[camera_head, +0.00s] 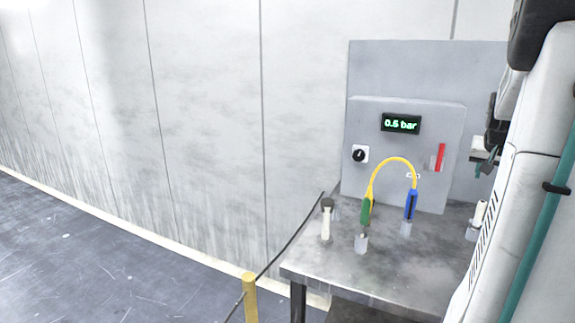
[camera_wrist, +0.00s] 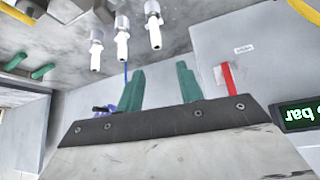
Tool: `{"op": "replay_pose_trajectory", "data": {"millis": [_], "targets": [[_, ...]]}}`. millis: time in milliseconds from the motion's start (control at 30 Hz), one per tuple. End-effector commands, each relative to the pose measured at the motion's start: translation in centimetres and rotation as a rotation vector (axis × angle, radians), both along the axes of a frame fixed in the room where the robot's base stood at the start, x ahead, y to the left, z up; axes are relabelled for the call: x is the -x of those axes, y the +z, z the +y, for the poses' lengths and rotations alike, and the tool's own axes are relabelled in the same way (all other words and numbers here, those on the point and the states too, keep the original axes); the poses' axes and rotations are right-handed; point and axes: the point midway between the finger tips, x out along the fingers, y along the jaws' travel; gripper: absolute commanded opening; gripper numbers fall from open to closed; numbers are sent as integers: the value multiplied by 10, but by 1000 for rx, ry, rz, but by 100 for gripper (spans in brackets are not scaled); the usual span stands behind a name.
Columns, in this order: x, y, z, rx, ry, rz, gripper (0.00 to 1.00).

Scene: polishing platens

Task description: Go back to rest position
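My gripper (camera_wrist: 161,76) shows in the wrist view as two green fingers standing apart with a clear gap and nothing between them. It is open and empty, in front of the grey panel. A red lever (camera_wrist: 229,78) is on the panel beside the right finger in that view. A blue part shows partly hidden behind the left finger. In the head view my arm fills the right edge, and the gripper is mostly hidden behind it.
A grey bench (camera_head: 400,265) carries a yellow hose (camera_head: 395,160) arched between a green handle (camera_head: 366,212) and a blue handle (camera_head: 411,205). A white-bodied fitting (camera_head: 326,221) stands left. The panel holds a lit bar display (camera_head: 401,123) and black knob (camera_head: 360,154). Left floor (camera_head: 100,260) is clear.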

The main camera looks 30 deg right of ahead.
Motion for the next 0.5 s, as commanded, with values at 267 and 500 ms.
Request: {"op": "replay_pose_trajectory", "data": {"millis": [267, 500], "targets": [[-7, -23, 79, -154, 76, 76, 37], [-25, -34, 197, -288, 246, 172, 37]]}}
